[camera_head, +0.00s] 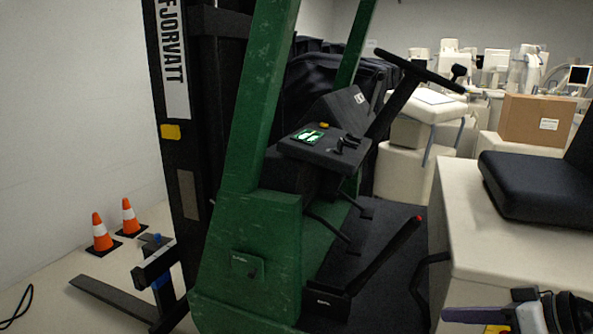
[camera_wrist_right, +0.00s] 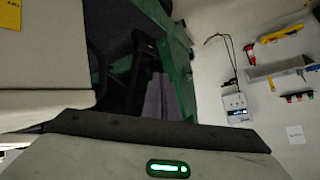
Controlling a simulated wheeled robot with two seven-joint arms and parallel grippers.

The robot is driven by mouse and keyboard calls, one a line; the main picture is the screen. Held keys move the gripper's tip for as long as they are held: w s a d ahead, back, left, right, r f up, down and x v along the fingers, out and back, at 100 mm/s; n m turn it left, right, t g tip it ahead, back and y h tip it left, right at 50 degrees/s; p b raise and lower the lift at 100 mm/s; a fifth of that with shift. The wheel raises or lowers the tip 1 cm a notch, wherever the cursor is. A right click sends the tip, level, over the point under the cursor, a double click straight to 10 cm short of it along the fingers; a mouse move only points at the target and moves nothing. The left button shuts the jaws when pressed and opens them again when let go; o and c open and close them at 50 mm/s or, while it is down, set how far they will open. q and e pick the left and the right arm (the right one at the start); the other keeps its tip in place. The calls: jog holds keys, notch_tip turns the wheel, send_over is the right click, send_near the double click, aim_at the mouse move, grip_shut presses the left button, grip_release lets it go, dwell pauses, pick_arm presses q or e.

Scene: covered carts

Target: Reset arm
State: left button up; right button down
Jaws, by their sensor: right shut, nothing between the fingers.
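My right gripper (camera_head: 450,315) shows at the lower right of the head view, beside the pale body of the forklift. Its purple-grey fingers point left and are shut with nothing between them. In the right wrist view the closed fingers (camera_wrist_right: 158,100) show near the middle, side by side. My left gripper is not in view.
A green and black forklift (camera_head: 246,258) fills the middle, with a dark seat (camera_head: 535,185), a steering wheel (camera_head: 420,70) and a red-tipped lever (camera_head: 385,250). Two orange cones (camera_head: 100,232) stand left on the floor. A cardboard box (camera_head: 535,119) and white equipment stand behind.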

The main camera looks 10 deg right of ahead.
jog(key=s+a+f+m+h, duration=0.1)
jog(key=s+a+f, duration=0.15)
jog(key=f, duration=0.55)
jog(key=s+a+f+h, duration=0.2)
jog(key=s+f, duration=0.2)
jog(key=f, duration=0.4)
jog(key=s+a+f+m+h, duration=0.1)
jog(key=s+a+f, duration=0.2)
jog(key=f, duration=0.5)
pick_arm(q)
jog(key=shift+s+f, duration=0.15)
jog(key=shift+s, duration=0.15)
pick_arm(e)
jog(key=s+a+f, duration=0.6)
jog(key=s+a, duration=0.4)
jog(key=s, duration=0.1)
jog(key=shift+s+a+n+h, duration=0.3)
jog(key=shift+s+n+h, duration=0.1)
